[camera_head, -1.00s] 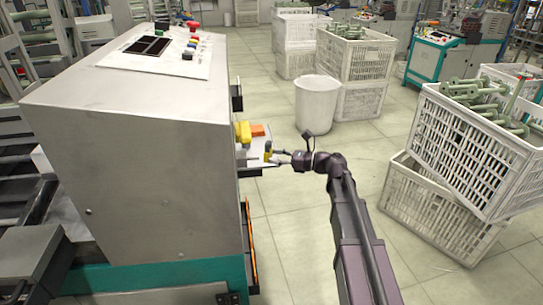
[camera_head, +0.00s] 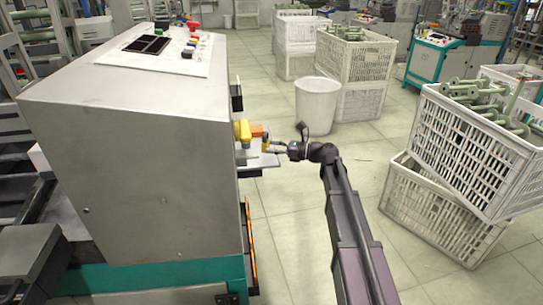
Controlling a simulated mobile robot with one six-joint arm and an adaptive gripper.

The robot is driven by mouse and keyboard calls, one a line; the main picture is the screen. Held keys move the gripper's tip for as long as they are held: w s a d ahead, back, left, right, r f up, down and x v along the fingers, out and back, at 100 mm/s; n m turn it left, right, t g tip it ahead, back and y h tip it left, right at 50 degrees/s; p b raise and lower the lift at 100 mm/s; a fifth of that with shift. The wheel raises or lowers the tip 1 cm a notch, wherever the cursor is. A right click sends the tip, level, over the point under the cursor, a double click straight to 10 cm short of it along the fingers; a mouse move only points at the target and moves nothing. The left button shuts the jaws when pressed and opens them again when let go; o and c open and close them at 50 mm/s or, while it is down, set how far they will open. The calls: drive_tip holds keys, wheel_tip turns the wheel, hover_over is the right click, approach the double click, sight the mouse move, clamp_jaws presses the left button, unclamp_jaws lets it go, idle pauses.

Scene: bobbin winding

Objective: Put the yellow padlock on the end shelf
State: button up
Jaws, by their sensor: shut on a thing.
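The end shelf (camera_head: 265,163) is a small pale ledge on the right end of the grey machine. My gripper (camera_head: 268,148) reaches in from the right above the shelf. It is shut on the small yellow padlock (camera_head: 265,141), which has a dark part. The padlock is beside the orange thing on the shelf; whether it touches the shelf is too small to tell. My gripper's fingers show only faintly.
A larger yellow thing (camera_head: 243,133) and an orange thing (camera_head: 257,130) occupy the shelf's back part. The grey machine (camera_head: 140,150) hides the shelf's left side. A white bin (camera_head: 317,100) and white crates (camera_head: 470,150) stand on the floor.

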sight(273, 159)
drive_tip(key=shift+f+b, duration=1.5)
drive_tip(key=shift+f, duration=0.15)
drive_tip(key=o, duration=1.3)
drive_tip(key=shift+f, duration=0.1)
drive_tip(key=shift+d+r, duration=0.1)
drive_tip(key=shift+r, duration=0.1)
drive_tip(key=d, duration=0.4)
drive_tip(key=s+d, duration=0.1)
drive_tip(key=d, duration=0.2)
drive_tip(key=s+d, duration=0.1)
drive_tip(key=d, duration=0.3)
drive_tip(key=shift+s+d+f, duration=0.1)
drive_tip(key=shift+s+d, duration=0.1)
drive_tip(key=shift+d, duration=0.15)
